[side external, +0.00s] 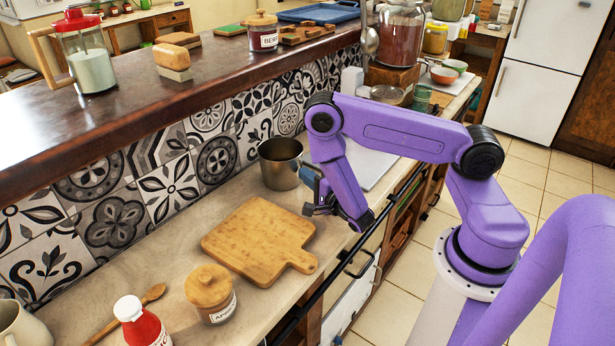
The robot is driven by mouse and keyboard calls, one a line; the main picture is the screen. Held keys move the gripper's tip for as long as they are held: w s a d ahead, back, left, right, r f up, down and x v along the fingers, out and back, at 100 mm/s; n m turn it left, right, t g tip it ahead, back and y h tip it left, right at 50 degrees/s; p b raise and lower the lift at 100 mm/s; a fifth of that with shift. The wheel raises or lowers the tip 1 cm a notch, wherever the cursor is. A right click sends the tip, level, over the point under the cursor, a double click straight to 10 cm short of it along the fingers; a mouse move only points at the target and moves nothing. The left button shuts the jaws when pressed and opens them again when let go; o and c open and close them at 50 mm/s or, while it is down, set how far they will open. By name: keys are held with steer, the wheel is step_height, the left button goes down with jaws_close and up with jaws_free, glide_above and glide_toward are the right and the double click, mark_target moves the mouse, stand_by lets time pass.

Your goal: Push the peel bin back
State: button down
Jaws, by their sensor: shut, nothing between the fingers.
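A grey metal bin (281,163), open at the top, stands upright on the counter close to the patterned tile wall. It is the only thing in view that looks like the peel bin. My gripper (313,210) is low over the counter, just to the right of and in front of the bin. It is shut and holds nothing. The bin's right edge is close to the wrist, and I cannot tell whether they touch. The fingertips are small and partly hidden by the wrist.
A wooden cutting board (258,240) lies in front of the bin. A wooden-lidded jar (211,294), a red bottle (143,325) and a wooden spoon (127,312) are nearer. A white board (368,163) lies behind my arm. The tile wall (215,160) borders the counter.

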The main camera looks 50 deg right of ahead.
mark_target(291, 175)
stand_by(0.3)
steer(key=shift+w+a, duration=0.35)
steer(key=shift+w, duration=0.3)
steer(key=shift+w+a, duration=0.4)
steer(key=shift+w, duration=0.3)
steer(key=shift+w+a, duration=0.35)
steer(key=shift+w, duration=0.3)
steer(key=shift+s, duration=0.1)
